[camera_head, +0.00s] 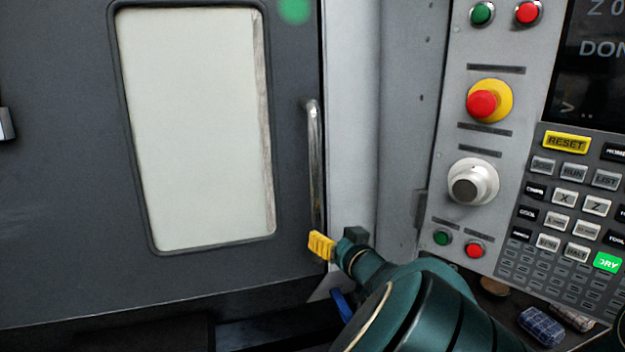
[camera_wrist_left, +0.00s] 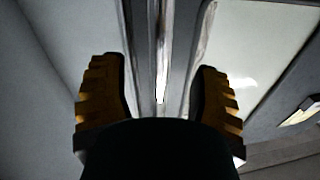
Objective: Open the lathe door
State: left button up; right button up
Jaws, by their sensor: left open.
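The lathe door (camera_head: 215,275) is a dark grey panel with a pale window (camera_head: 195,130). Its right edge meets the light grey frame, and it looks closed. A vertical metal handle (camera_head: 315,160) runs along that edge. My left gripper (camera_head: 322,245) has yellow fingers and is at the handle's lower end; the handle's foot is hidden behind it. In the left wrist view the fingers (camera_wrist_left: 158,95) are spread apart, with upright metallic strips ahead between them. I cannot tell which strip is the handle, or whether a finger touches it. My right gripper is not in view.
The control panel (camera_head: 520,155) stands to the right, with a red emergency stop (camera_head: 482,104), a grey knob (camera_head: 465,190) and many keys. Small items, including a blue patterned one (camera_head: 541,326), lie below it. The space in front of the door's left part looks clear.

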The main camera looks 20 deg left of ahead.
pick_arm(q)
jog(key=n+y, duration=0.1)
jog(key=n, duration=0.1)
send_near(312, 183)
jog(key=d+f, duration=0.2)
jog(key=x, duration=0.4)
jog(key=b+x, duration=0.1)
jog(key=x, duration=0.8)
jog(key=shift+w+a+r+b, duration=0.25)
jog(key=shift+a+r+b, duration=0.1)
jog(key=shift+r, duration=0.05)
grip_shut()
jog(key=shift+w+f, duration=0.1)
jog(key=shift+w, duration=0.05)
